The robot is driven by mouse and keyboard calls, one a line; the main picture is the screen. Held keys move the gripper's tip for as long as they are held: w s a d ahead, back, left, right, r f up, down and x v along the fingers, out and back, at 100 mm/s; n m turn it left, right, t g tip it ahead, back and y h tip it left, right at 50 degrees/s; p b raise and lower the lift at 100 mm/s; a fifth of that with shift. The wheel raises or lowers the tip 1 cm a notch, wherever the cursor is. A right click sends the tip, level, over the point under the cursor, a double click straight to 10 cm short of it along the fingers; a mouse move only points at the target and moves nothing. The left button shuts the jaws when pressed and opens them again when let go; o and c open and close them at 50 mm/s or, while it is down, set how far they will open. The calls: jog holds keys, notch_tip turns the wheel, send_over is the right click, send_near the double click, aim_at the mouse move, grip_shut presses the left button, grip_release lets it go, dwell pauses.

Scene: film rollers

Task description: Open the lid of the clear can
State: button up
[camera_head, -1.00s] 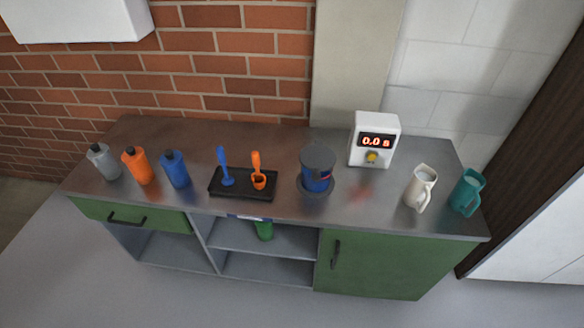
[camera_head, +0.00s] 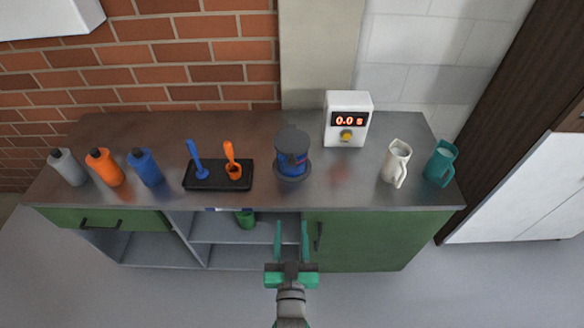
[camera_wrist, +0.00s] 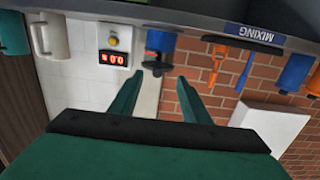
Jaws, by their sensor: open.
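A can (camera_head: 291,160) with a dark round lid (camera_head: 292,138) stands upright on the counter, on a dark round base. Its body looks blue, and I cannot tell whether that is the wall or something inside. The lid is on top. In the wrist view the can (camera_wrist: 160,41) appears upside down near the top, with its dark lid below it. My gripper (camera_head: 292,226) is open and empty in front of the counter, below the can in the head view. Its fingers (camera_wrist: 160,77) frame the can from a distance in the wrist view and do not touch it.
The counter (camera_head: 335,185) also holds a white timer box (camera_head: 347,120) reading 0.0 s, a black tray (camera_head: 217,178) with blue and orange tools, several bottles (camera_head: 145,166) at left, and white (camera_head: 396,162) and teal (camera_head: 440,163) jugs at right. A green object (camera_head: 245,218) is on the shelf below.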

send_near(292, 163)
jog(key=shift+t, duration=0.3)
jog(key=w, duration=0.8)
jog(key=shift+f, duration=0.25)
grip_shut()
